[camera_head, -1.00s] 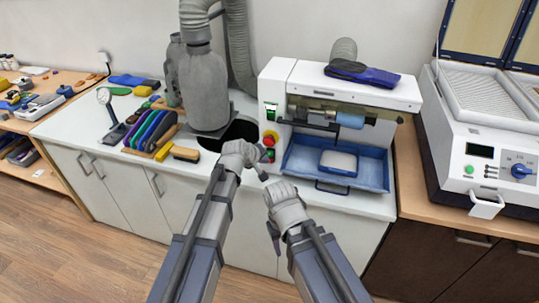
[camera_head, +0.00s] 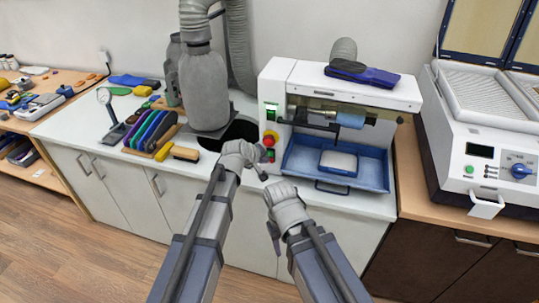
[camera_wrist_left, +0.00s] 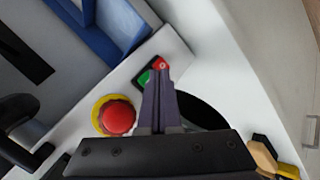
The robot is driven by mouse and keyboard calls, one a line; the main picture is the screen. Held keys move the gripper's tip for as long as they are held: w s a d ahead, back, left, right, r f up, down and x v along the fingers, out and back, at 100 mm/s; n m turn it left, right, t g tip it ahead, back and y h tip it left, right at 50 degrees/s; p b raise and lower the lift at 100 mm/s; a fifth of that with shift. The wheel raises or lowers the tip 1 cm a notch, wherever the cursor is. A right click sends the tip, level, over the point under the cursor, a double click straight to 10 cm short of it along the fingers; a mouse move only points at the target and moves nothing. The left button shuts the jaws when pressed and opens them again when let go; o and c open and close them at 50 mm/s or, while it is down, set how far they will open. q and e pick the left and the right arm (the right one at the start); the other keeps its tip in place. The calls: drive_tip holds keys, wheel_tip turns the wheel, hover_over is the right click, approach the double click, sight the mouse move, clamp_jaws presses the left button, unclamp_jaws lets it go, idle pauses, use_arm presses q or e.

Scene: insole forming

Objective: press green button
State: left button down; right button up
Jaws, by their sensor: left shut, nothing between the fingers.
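The green button (camera_wrist_left: 145,78) sits beside a small red button (camera_wrist_left: 161,64) on a dark plate on the front of a white machine (camera_head: 274,85). My left gripper (camera_head: 263,175) is in front of that machine's left side. In the left wrist view its fingers (camera_wrist_left: 160,80) are together and empty, their tips over the button plate, partly covering it near the green button. I cannot tell whether they touch it. My right gripper (camera_head: 273,240) hangs in front of the counter, small and dark, its fingers unclear.
A large red knob on a yellow base (camera_wrist_left: 118,117) is close beside the button plate. A blue tray (camera_head: 376,170) juts from the machine. A grey dust collector (camera_head: 204,90) and several colored insoles (camera_head: 150,133) stand left. Another machine (camera_head: 450,140) is on the right.

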use_arm(q)
drive_tip(key=shift+w, duration=0.1)
idle(0.6)
drive_tip(key=shift+w+d, duration=0.15)
drive_tip(key=shift+w, duration=0.15)
